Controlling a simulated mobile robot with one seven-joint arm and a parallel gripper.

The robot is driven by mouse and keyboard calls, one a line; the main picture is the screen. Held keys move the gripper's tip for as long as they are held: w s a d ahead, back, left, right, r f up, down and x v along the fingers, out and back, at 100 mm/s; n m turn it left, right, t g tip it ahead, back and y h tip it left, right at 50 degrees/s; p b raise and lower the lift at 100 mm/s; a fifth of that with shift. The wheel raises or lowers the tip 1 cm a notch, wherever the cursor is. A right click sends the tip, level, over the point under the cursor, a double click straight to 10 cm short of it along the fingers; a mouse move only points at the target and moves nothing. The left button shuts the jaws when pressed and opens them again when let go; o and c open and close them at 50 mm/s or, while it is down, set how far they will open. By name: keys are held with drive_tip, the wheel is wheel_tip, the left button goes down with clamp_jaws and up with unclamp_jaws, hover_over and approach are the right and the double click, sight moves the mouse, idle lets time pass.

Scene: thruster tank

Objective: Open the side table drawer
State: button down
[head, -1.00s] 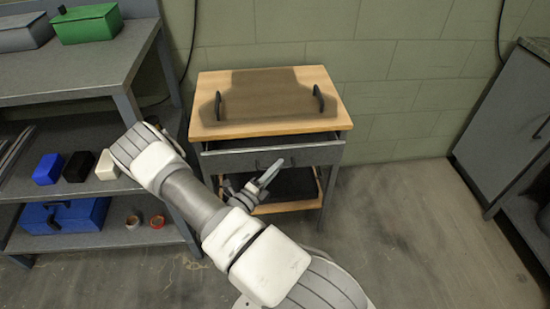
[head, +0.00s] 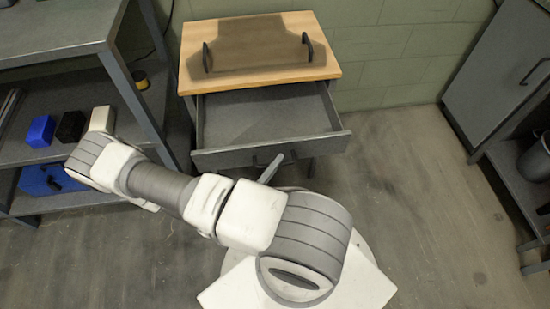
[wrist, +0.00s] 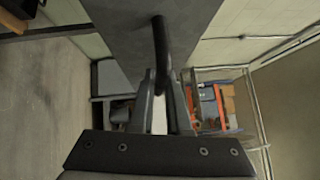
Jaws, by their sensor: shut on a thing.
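The side table (head: 262,78) has a wooden top with a dark tray-like board and two black handles on it. Its grey drawer (head: 265,115) is pulled well out, and the inside that shows is empty. In the wrist view the drawer front (wrist: 135,30) carries a dark bar handle (wrist: 161,45). My gripper (wrist: 160,95) is shut on this handle, its fingers on either side of it. In the head view my gripper (head: 270,168) is at the drawer front, mostly hidden behind my arm.
A grey shelf unit (head: 75,45) stands close on the left, with blue, black and white boxes and a blue toolbox (head: 45,180). My arm passes near it. A grey cabinet (head: 505,75) is at the right. The floor between (head: 405,170) is clear.

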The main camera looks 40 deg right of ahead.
drive_tip(key=c, duration=0.9)
unclamp_jaws()
drive_tip(key=v, duration=0.7)
drive_tip(key=shift+a+p, duration=0.25)
drive_tip(key=shift+p, duration=0.1)
